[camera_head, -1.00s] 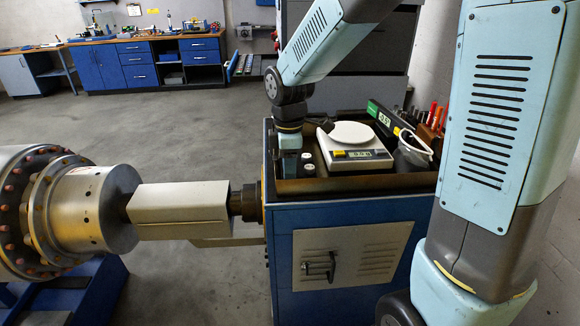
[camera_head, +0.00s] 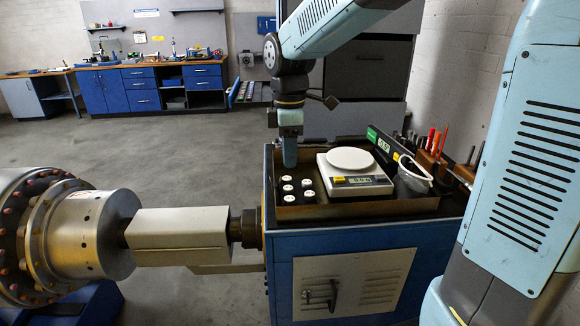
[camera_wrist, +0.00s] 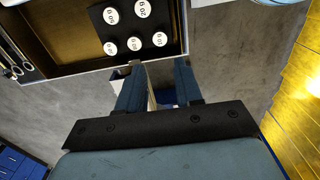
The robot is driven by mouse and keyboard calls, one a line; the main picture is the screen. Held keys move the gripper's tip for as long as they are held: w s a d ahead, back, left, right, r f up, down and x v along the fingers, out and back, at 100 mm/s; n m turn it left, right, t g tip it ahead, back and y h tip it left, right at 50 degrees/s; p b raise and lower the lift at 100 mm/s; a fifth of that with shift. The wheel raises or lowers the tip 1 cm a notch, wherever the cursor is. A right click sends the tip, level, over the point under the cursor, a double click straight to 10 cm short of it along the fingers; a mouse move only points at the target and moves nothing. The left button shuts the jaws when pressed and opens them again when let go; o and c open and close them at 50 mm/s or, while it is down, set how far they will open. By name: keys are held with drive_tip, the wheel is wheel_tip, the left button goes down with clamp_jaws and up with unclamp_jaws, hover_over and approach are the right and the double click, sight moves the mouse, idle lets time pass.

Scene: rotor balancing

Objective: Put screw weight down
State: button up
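Several white-topped screw weights stand upright in a dark holder at the left of the tray, such as a front one (camera_head: 289,198) and one beside it (camera_head: 309,195). In the wrist view their tops carry gram markings, one reading 20 g (camera_wrist: 142,9). My gripper (camera_head: 290,160) points down above the back left of the tray, over the weights' end. In the wrist view the two blue fingers of my gripper (camera_wrist: 160,66) are apart, with no weight between them.
A white scale (camera_head: 355,182) sits right of the weights in the tray (camera_head: 345,212) on the blue cabinet (camera_head: 350,245). The large metal rotor (camera_head: 80,235) is at the left.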

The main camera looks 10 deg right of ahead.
drive_tip(key=s+d+r+m+t, duration=0.2)
drive_tip(key=s+d+m, duration=0.6)
drive_tip(key=s+d+r+m+t, duration=0.2)
drive_tip(key=s+d+m+t, duration=0.1)
drive_tip(key=s+d+m, duration=0.5)
drive_tip(key=shift+s+d+m+t, duration=0.2)
drive_tip(key=shift+s+m+t, duration=0.1)
drive_tip(key=shift+s+m, duration=0.4)
drive_tip(key=shift+w, duration=0.1)
idle(0.3)
